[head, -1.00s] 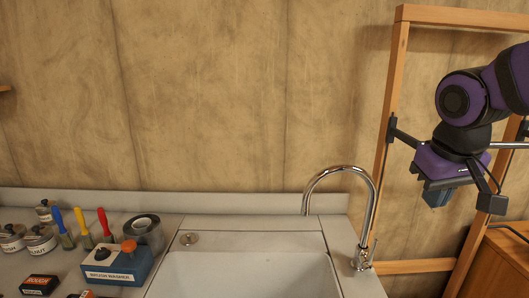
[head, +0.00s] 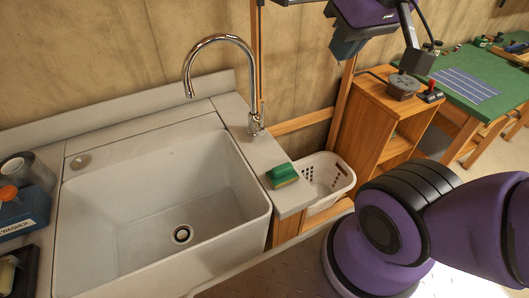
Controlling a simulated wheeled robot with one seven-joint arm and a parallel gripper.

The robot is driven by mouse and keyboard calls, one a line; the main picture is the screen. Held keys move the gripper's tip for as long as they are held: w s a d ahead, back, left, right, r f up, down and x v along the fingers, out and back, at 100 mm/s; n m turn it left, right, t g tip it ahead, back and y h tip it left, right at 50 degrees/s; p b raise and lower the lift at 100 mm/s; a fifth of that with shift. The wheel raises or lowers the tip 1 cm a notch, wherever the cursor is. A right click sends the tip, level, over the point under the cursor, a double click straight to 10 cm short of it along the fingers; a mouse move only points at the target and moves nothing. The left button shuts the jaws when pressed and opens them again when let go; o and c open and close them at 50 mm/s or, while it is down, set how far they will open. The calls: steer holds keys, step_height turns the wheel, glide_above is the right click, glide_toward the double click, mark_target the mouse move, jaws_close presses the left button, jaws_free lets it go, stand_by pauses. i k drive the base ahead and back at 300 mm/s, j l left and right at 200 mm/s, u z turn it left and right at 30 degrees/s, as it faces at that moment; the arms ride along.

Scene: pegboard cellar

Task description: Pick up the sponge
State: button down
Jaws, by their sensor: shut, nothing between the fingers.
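The sponge (head: 282,175) is a small green block with a paler yellowish lower edge. It lies on the grey counter strip right of the sink, near the strip's front right corner. My gripper (head: 348,48) is at the top of the head view, partly cut off by the frame edge. Its dark blue-grey fingers are shut and empty. It appears above and to the right of the sponge in the picture, well apart from it.
A deep white sink (head: 165,205) lies left of the sponge, with a chrome faucet (head: 255,115) close behind it. A white perforated basket (head: 325,178) is below the counter edge. A wooden shelf unit (head: 385,125) and a green-topped table (head: 470,80) stand farther right.

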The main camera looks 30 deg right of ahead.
mark_target(283, 173)
steer(key=k+j+z, duration=0.1)
steer(key=j+z, duration=0.15)
steer(key=z, duration=0.15)
steer(key=k+j+z, duration=0.1)
steer(key=z, duration=0.25)
steer(key=k+j+z, duration=0.15)
steer(key=j+z, duration=0.25)
steer(key=l, duration=0.1)
